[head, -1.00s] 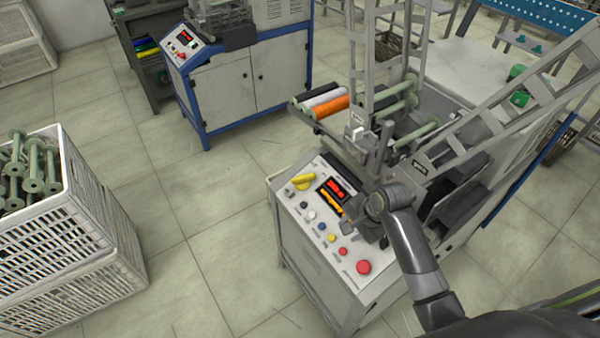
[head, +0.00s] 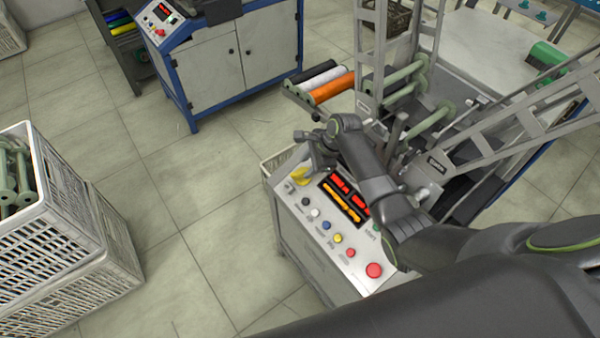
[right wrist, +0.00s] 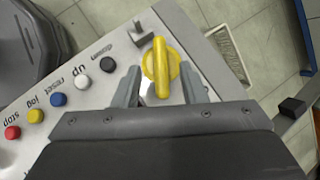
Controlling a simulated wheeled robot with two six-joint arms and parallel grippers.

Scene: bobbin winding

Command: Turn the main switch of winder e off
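The main switch is a yellow rotary knob (right wrist: 161,68) on the near machine's sloped control panel (head: 318,238). In the head view the knob (head: 299,177) is partly hidden by my right gripper (head: 312,165). In the right wrist view my right gripper (right wrist: 160,88) is open, with one finger on each side of the knob's raised bar. The fingers look apart from the bar, which runs roughly lengthwise between them. The red and orange displays (head: 345,195) on the panel are lit. My left gripper is not in view.
A row of buttons runs along the panel, ending in a large red button (head: 374,270). White crates (head: 75,230) of green bobbins stand at the left. A second blue-framed machine (head: 235,70) stands behind. Open floor lies between them.

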